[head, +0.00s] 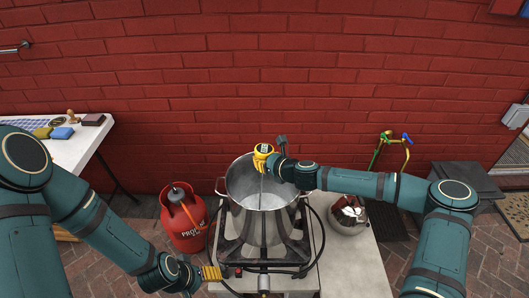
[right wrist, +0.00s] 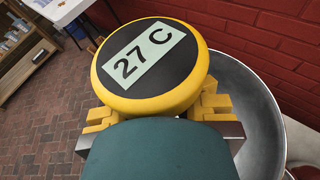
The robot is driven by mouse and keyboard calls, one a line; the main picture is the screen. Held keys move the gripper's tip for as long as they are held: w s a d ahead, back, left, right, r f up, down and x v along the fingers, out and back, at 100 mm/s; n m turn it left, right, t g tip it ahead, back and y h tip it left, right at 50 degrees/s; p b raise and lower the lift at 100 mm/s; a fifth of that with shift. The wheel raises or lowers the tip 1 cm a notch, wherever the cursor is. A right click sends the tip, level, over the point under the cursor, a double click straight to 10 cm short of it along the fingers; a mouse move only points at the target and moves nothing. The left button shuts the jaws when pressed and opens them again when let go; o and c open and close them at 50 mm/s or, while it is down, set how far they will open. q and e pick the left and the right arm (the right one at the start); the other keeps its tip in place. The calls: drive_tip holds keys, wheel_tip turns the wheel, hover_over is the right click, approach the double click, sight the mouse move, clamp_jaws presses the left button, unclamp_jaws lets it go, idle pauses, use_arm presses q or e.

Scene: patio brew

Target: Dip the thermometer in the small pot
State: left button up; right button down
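The thermometer (head: 264,148) has a round yellow head and a thin stem that hangs down inside the steel pot (head: 240,222). Its dial reads 27 C in the right wrist view (right wrist: 145,60). My right gripper (head: 262,158) is shut on the thermometer just below its head, above the pot's opening; its yellow fingers sit on both sides in the right wrist view (right wrist: 157,112). I cannot tell whether the stem's tip touches anything in the pot. My left gripper (head: 212,273) is low at the stove's front left, its yellow fingers close together, apart from the pot.
The pot stands on a gas burner stand (head: 230,249). A red gas bottle (head: 184,220) is at its left. A white table (head: 72,147) with sponges is at the far left.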

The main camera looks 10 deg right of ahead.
wheel_tip(320, 180, up, 27)
drive_tip(key=p, duration=1.1)
drive_tip(key=shift+f+p, duration=0.2)
drive_tip(key=shift+p, duration=0.15)
idle(0.4)
